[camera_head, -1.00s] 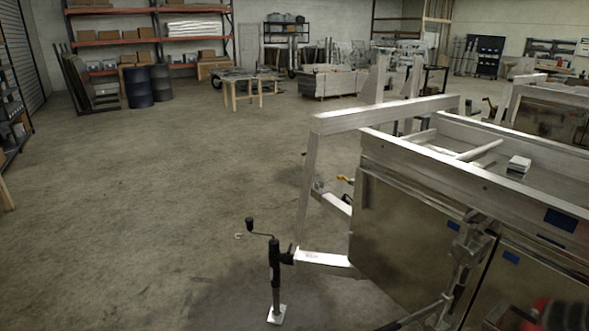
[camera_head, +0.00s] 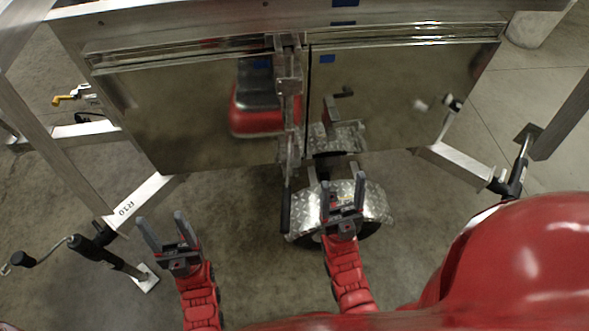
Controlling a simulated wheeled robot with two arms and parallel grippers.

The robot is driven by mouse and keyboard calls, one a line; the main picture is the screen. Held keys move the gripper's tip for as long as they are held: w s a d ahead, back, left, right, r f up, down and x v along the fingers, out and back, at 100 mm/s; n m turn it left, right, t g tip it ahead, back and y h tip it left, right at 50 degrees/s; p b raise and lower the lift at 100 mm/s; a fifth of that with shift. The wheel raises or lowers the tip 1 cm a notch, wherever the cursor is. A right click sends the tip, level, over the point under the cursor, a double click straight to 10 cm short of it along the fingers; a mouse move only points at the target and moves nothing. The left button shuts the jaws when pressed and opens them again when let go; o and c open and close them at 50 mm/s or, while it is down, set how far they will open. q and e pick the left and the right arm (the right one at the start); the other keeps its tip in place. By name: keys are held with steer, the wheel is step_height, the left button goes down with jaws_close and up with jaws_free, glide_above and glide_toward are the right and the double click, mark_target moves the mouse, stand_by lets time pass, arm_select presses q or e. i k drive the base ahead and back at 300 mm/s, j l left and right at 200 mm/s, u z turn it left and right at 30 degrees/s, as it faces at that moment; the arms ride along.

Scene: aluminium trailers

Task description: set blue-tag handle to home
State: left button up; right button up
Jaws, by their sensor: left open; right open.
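A metal latch (camera_head: 289,85) runs down the seam between two mirror-like panels of the trailer. A long lever with a black grip (camera_head: 286,208) hangs straight down from it, below the panel's lower edge. My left gripper (camera_head: 165,227) is open and empty, low and left of the lever. My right gripper (camera_head: 343,185) is open and empty, right of the grip and apart from it, in front of a wheel fender.
A diamond-plate fender (camera_head: 375,203) over a wheel lies behind my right gripper. A jack with a crank (camera_head: 95,245) stands at the left, on a metal beam (camera_head: 145,200). Another jack (camera_head: 515,170) stands at the right. The panels show reflections.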

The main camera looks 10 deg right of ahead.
mark_target(285, 220)
steer(key=i+j+z, duration=0.1)
steer(key=j+z, duration=1.1)
steer(key=k+j+z, duration=0.2)
steer(key=k, duration=0.3)
steer(key=l, duration=0.1)
